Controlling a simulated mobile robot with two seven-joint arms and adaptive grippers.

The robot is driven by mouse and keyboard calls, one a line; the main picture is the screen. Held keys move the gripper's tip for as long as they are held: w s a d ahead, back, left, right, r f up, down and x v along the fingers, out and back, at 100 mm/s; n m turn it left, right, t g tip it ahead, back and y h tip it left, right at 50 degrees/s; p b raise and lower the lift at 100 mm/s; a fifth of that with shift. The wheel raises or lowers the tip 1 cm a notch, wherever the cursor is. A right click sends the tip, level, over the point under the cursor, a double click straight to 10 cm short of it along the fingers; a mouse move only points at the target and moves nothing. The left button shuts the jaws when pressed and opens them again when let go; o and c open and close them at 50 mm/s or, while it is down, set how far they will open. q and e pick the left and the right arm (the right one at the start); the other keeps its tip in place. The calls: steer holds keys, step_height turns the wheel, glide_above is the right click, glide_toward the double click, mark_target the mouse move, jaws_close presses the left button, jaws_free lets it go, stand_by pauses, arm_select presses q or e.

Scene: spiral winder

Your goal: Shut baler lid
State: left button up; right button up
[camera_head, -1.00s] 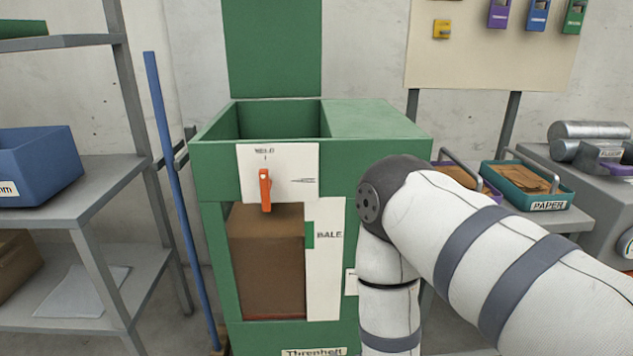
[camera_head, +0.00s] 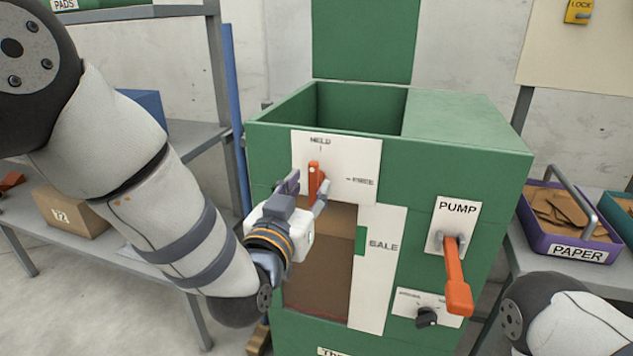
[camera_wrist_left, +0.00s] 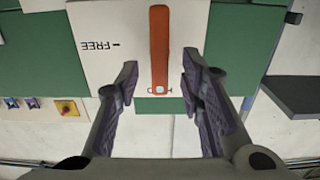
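The green baler (camera_head: 470,160) stands in front of me with its top opening uncovered. Its green lid (camera_head: 365,40) stands upright behind the opening. On the front, a white plate marked HELD and FREE (camera_head: 352,172) carries an orange handle (camera_head: 314,178) that points up toward HELD. My left gripper (camera_head: 306,188) is at this handle. In the left wrist view its fingers (camera_wrist_left: 158,88) are apart, one on each side of the orange handle (camera_wrist_left: 159,45), with gaps on both sides. My right gripper is out of view; only part of my right arm shows at the lower right.
An orange pump lever (camera_head: 456,278) and a black knob (camera_head: 427,317) stick out of the baler front at right. A brown bale (camera_head: 322,275) shows through the front opening. A purple PAPER tray (camera_head: 568,235) is at right. Shelves and a blue pole (camera_head: 235,120) stand at left.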

mark_target(312, 182)
arm_select(q)
steer(key=x, duration=0.3)
steer(key=shift+w+d, duration=0.1)
steer(key=shift+w, duration=0.15)
jaws_close()
